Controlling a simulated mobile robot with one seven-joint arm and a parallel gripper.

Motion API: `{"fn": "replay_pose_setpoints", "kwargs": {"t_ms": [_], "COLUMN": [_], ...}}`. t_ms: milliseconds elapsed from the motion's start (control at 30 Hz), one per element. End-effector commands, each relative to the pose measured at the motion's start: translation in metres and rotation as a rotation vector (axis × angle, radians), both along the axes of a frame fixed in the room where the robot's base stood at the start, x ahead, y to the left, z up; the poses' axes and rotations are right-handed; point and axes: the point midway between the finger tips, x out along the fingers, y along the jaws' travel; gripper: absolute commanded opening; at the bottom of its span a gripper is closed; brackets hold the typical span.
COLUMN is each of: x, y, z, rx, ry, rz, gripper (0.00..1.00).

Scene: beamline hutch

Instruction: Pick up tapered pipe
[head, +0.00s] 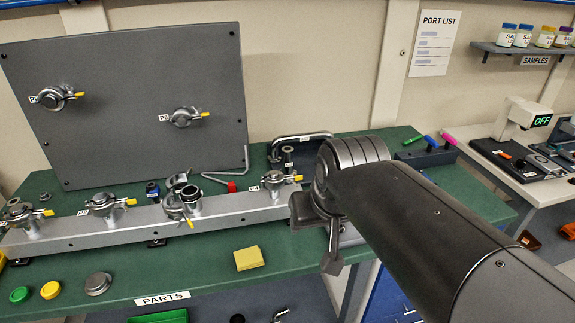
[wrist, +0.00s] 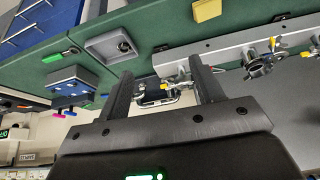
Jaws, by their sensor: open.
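My gripper (head: 318,235) is open over the right end of the grey rail in the head view. Its two fingers show apart in the wrist view (wrist: 160,68), with nothing held between their tips. A small grey upright pipe piece (head: 288,155) stands behind the rail, close to my wrist; it may be the tapered pipe, but I cannot tell for sure. In the wrist view a dark framed item with bright metal parts (wrist: 156,97) shows beyond and between the fingers; its shape is partly hidden.
The grey rail (head: 120,230) carries several clamped ports. A grey panel (head: 130,110) stands behind it. A square grey tray (wrist: 115,47) shows in the wrist view.

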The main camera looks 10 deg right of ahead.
Motion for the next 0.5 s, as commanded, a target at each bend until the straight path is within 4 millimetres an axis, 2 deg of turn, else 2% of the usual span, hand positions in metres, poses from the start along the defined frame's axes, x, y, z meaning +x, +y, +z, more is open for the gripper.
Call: {"fn": "replay_pose_setpoints", "kwargs": {"t_ms": [33, 200, 500], "x": [0.019, 0.078, 0.188], "y": [-0.001, -0.007, -0.018], "z": [0.007, 0.027, 0.039], "rx": [0.003, 0.014, 0.02], "ry": [0.008, 0.023, 0.047], "rz": [-0.01, -0.045, -0.106], "gripper": [0.61, 0.61, 0.61]}}
